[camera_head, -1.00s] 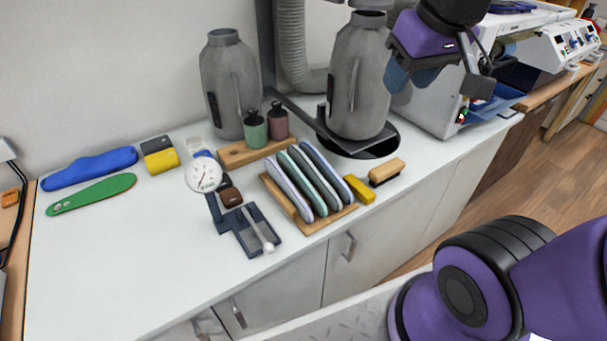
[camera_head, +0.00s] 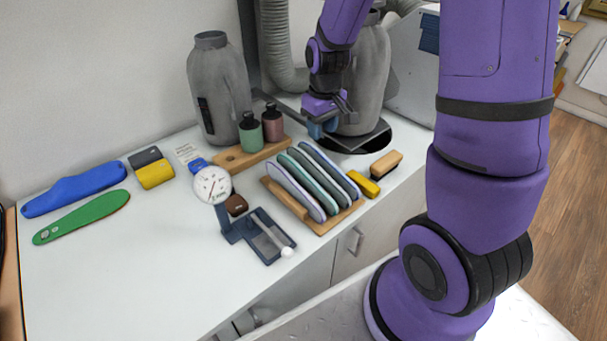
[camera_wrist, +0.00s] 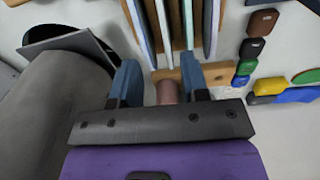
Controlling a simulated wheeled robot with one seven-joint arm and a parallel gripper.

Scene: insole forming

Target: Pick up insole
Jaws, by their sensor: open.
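Several thin insoles (camera_head: 318,181), pale lilac, teal and grey-blue, stand on edge side by side in a wooden rack (camera_head: 327,226). The insoles (camera_wrist: 174,22) also show at the top of the wrist view. A green insole (camera_head: 82,216) lies flat at the counter's left, beside a long blue piece (camera_head: 75,188). My gripper (camera_head: 322,130) is behind the rack, near the grey vessel, pointing down. In the wrist view its two blue fingers (camera_wrist: 161,72) are apart with nothing held. A pinkish bottle (camera_wrist: 168,92) shows between and beyond them.
Grey vessels (camera_head: 218,90) stand at the back. Two pump bottles (camera_head: 250,132) stand on a wooden block close left of my gripper. The front left counter is clear.

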